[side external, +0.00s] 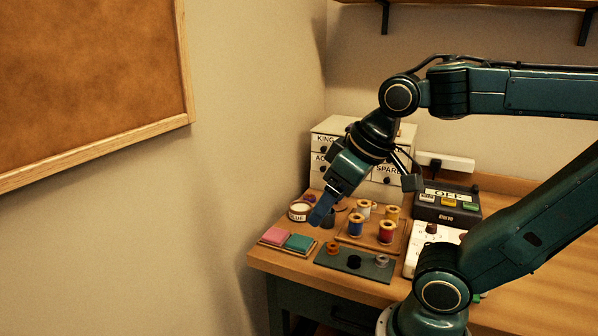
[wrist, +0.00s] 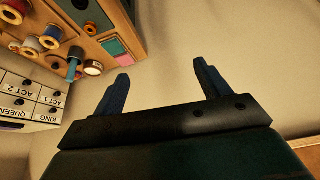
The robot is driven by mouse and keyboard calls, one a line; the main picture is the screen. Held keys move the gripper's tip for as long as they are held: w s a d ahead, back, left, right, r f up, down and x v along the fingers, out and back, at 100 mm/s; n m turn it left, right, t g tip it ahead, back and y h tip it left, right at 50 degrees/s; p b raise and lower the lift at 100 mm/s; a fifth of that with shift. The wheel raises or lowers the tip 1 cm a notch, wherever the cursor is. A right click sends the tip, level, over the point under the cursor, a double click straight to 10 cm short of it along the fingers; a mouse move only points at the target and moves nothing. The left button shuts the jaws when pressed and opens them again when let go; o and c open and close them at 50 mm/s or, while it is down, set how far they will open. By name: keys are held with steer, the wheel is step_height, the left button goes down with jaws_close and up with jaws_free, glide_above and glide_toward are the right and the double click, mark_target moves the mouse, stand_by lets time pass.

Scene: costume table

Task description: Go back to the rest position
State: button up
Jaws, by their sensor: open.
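My gripper (side external: 321,212) points down and left in the side view, overlapping the table's left part near the glue tin. In the wrist view my gripper (wrist: 160,82) has its two dark blue fingers spread apart. Nothing is between them; only bare wall shows behind. The table with its things lies off to the upper left of the wrist view, clear of the fingers. I cannot tell the exact height above the table.
A tray (side external: 341,239) holds several thread spools. Pink (side external: 276,235) and teal (side external: 299,243) pads, a glue tin (side external: 300,209) and a dark mat (side external: 329,261) lie nearby. Labelled drawers (side external: 330,130) and a dark device (side external: 447,206) stand behind. A white panel (side external: 411,262) is near my arm.

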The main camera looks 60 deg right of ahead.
steer(key=shift+s+a+f+n, duration=0.2)
steer(key=shift+s+a+f, duration=0.05)
steer(key=shift+s, duration=0.15)
steer(key=shift+s+a+f+n, duration=0.2)
steer(key=shift+s, duration=0.2)
